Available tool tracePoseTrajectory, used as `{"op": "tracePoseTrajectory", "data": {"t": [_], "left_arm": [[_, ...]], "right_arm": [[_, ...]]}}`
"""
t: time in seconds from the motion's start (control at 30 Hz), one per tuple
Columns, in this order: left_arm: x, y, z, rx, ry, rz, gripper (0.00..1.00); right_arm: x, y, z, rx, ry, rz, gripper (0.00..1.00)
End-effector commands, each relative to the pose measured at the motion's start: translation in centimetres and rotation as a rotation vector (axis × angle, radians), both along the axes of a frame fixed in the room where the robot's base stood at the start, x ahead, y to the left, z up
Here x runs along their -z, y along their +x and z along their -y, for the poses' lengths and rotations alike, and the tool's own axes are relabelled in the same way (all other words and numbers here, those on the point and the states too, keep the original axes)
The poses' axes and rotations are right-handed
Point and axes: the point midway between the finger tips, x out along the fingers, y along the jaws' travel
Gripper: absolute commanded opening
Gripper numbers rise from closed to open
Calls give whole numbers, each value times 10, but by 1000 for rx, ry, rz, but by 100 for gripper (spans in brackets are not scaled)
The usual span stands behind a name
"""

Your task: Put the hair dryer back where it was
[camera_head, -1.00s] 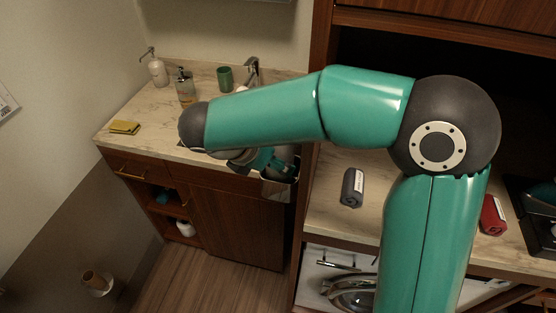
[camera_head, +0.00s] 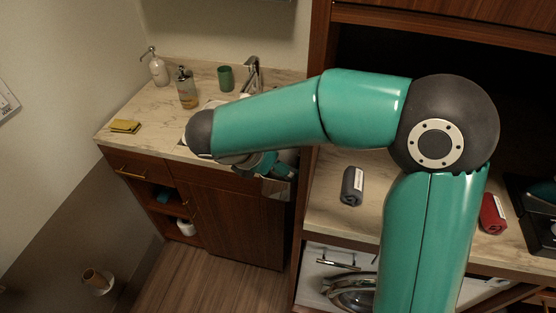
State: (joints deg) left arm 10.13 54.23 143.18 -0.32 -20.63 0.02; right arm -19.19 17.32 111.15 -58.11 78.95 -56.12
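My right arm comes in from the right and reaches left across the sink counter. Its gripper (camera_head: 270,164) is partly hidden behind the forearm, at the counter's front right corner. Its fingers are too small and covered to tell open from shut. A grey metal holder (camera_head: 277,188) hangs at the cabinet's front right edge, just below the gripper. I cannot clearly make out the hair dryer; the arm covers much of this area. My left gripper is out of view.
The sink counter (camera_head: 150,108) carries a soap pump (camera_head: 187,90), a white dispenser (camera_head: 158,70), a green cup (camera_head: 225,78) and a yellow sponge (camera_head: 125,126). A dark grey roll-shaped item (camera_head: 352,186) and a red one (camera_head: 493,214) lie on the right counter.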

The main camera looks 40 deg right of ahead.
Motion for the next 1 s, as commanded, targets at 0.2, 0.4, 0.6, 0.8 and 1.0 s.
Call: {"op": "tracePoseTrajectory", "data": {"t": [0.2,0.4,0.6,0.8,1.0], "left_arm": [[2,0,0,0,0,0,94],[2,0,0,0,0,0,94],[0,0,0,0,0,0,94],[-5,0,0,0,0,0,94],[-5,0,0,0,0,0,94]], "right_arm": [[9,-3,-5,-9,12,-20,89],[8,-3,-5,-7,13,-16,89],[5,-2,-6,-6,14,-13,89],[-13,-2,-11,-6,13,-8,89],[-46,-6,-35,-8,10,-5,89]]}}
